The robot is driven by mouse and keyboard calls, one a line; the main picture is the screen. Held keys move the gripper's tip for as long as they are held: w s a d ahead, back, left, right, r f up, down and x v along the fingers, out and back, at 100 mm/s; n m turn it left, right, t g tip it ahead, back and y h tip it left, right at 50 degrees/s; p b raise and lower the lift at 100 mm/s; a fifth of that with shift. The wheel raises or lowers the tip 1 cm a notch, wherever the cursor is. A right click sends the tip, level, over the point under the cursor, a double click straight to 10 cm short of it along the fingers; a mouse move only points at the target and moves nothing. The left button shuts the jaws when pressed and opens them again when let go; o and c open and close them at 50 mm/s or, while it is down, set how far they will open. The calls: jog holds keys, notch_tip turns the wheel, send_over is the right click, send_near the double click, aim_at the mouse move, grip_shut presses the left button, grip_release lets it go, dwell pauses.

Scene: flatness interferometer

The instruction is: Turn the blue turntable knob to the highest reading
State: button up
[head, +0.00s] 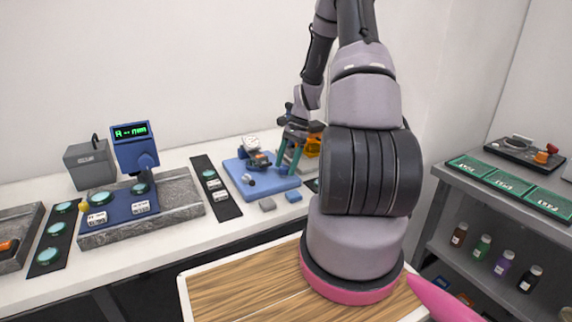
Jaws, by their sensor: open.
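A blue stand with a display (130,131) rises from a blue plate (118,208) on a grey stone slab; its green text looks like "A --nm". A second blue base (264,186) farther right carries a small fixture with a round white-faced dial (251,143) and a small knob-like part with a pale end (250,179). My gripper (288,169) points down at the right side of this base, its teal fingers apart and nothing visible between them. I cannot tell which part is the blue turntable knob, or whether the fingers touch anything.
A grey shelf with green trays (503,180) and bottles stands right. My arm hides the bench's right part.

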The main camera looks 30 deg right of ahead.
grip_shut()
jog(key=n+g, duration=0.1)
jog(key=n, duration=0.3)
jog(key=shift+w+a+h, duration=0.1)
jog(key=shift+h, duration=0.2)
grip_release()
